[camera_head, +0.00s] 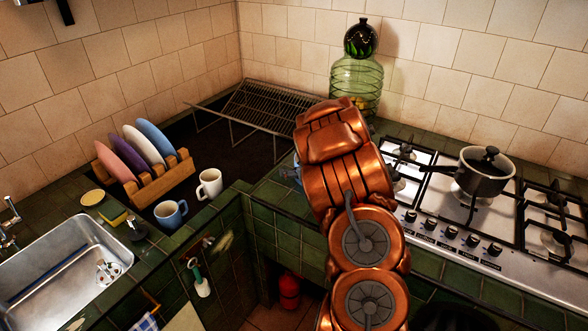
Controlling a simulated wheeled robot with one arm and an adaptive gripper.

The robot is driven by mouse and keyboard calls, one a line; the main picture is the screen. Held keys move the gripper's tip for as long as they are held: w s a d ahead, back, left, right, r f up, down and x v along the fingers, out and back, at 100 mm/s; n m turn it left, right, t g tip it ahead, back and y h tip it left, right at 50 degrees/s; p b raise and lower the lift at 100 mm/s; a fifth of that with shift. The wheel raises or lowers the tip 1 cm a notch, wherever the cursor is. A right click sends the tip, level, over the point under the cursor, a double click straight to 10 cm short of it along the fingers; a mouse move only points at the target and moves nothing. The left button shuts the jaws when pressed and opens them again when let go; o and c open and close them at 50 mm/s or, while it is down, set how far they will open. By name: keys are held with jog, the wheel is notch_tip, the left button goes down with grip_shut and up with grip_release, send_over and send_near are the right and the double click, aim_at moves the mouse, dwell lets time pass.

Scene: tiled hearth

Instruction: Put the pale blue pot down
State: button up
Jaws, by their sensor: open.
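A small pale blue piece (291,173) shows at the left edge of my copper-coloured arm, low over the green tiled counter. It may be part of the pale blue pot, but my arm hides the rest. I cannot tell whether it rests on the counter. My gripper is hidden behind my own arm, so its fingers and their contact with the pot do not show.
A gas hob (450,215) with a dark-lidded saucepan (484,176) is at right. A wire rack (262,108) and green glass jar (356,88) stand behind. Two mugs, a plate rack (160,182) and a sink (70,265) are left.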

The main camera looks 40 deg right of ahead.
jog(key=shift+r, duration=0.1)
jog(key=b+v, duration=0.1)
jog(key=v, duration=1.1)
jog(key=shift+b, duration=0.4)
